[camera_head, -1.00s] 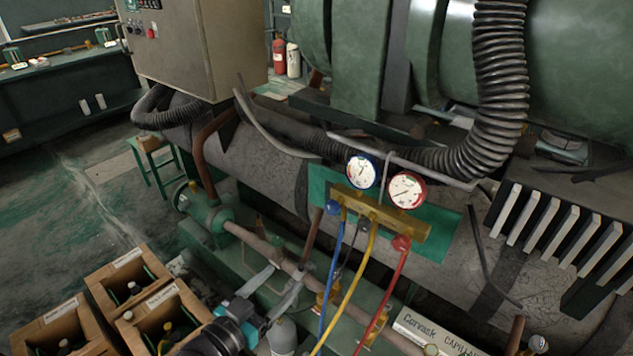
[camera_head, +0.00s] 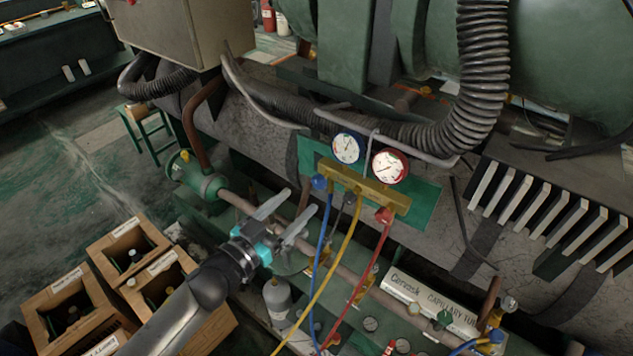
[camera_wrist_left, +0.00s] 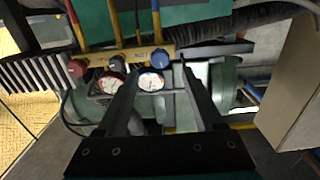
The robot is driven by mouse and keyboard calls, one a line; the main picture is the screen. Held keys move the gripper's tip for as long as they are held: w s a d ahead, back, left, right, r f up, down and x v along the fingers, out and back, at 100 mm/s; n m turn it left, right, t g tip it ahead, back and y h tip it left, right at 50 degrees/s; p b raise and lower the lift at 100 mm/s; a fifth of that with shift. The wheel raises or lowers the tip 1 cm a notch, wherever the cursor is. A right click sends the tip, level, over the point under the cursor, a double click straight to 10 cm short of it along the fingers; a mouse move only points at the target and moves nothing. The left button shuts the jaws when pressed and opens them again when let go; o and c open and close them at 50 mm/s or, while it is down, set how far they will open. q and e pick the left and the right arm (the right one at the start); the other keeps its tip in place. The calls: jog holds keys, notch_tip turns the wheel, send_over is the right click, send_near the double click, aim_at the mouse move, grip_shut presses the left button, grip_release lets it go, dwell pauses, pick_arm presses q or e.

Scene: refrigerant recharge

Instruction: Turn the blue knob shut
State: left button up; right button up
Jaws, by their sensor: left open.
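The blue knob (camera_head: 319,182) sits at the left end of the brass gauge manifold (camera_head: 365,190), above the blue hose. In the left wrist view, which shows the manifold upside down, the blue knob (camera_wrist_left: 160,58) appears between the fingertip lines, beyond the tips. My left gripper (camera_head: 287,212) is open and empty, its fingers pointing toward the manifold from the lower left. It is apart from the knob. It also shows in the left wrist view (camera_wrist_left: 158,74). The red knob (camera_head: 384,215) is at the manifold's right end. My right gripper is not in view.
The blue-rimmed gauge (camera_head: 347,148) and the red-rimmed gauge (camera_head: 390,166) stand above the manifold. Blue, yellow (camera_head: 335,262) and red hoses hang below it. A grey cylinder (camera_head: 277,299) stands below the gripper. Wooden crates (camera_head: 128,242) with bottles are at lower left.

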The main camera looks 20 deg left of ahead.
aim_at(317, 185)
pick_arm(q)
jog(key=x, duration=0.7)
jog(key=shift+w+d, duration=0.15)
jog(key=shift+w, duration=0.2)
jog(key=shift+f, duration=0.1)
grip_shut()
